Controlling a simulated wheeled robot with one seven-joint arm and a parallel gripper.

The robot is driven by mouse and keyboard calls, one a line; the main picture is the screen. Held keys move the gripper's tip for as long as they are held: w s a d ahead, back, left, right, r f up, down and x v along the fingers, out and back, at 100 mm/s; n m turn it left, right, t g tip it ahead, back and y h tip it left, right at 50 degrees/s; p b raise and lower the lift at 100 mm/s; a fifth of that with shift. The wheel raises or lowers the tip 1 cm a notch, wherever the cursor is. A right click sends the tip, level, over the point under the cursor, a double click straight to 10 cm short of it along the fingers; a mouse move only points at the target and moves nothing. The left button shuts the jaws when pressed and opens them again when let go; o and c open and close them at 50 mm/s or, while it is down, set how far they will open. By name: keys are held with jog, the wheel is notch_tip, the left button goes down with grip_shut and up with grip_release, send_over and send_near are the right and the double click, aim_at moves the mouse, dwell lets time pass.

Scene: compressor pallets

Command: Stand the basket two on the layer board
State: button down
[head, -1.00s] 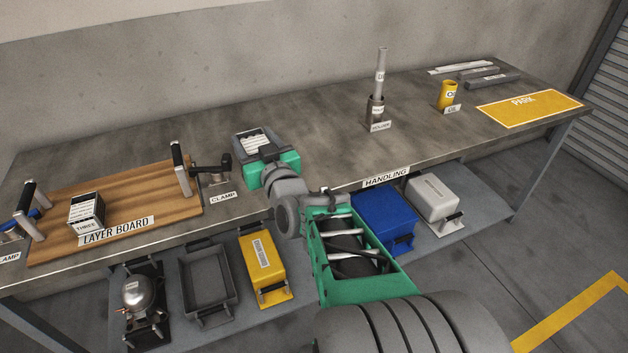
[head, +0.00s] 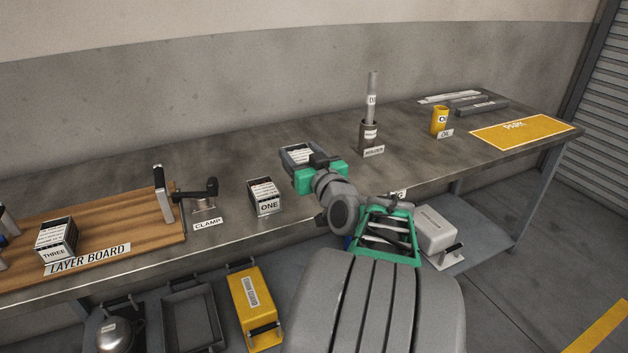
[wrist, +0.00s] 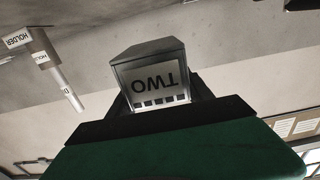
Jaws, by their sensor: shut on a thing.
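My gripper (head: 316,170) is shut on basket two (head: 299,153), a small grey basket with pale contents, and holds it over the bench right of basket one. In the wrist view the basket's label TWO (wrist: 158,82) shows upside down between the dark fingers (wrist: 160,117). The wooden layer board (head: 125,218) lies at the left of the bench, well left of my gripper. Basket three (head: 57,240) stands on the board near its front edge.
Basket one (head: 264,197) stands on the bench between clamp and gripper. A dark clamp (head: 200,195) and an upright post (head: 161,193) stand by the board's right end. The holder (head: 368,135) with its tall tube and a yellow oil can (head: 440,121) are further right.

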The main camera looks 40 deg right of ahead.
jog(key=d+f, duration=0.1)
jog(key=w+d+f, duration=0.1)
jog(key=d+f, duration=0.1)
jog(key=d+f+b, duration=0.1)
jog(key=d+f, duration=0.1)
jog(key=shift+w+f, duration=0.1)
jog(key=shift+w, duration=0.3)
jog(key=f+b, duration=0.1)
jog(key=f, duration=0.1)
jog(key=d+f, duration=0.1)
jog(key=f, duration=0.1)
jog(key=shift+w+b, duration=0.15)
jog(key=shift+b, duration=0.25)
jog(key=shift+r, duration=0.1)
jog(key=shift+f, duration=0.2)
jog(key=shift+c, duration=2.1)
grip_release()
jog(key=shift+r+p, duration=0.1)
jog(key=shift+p, duration=0.2)
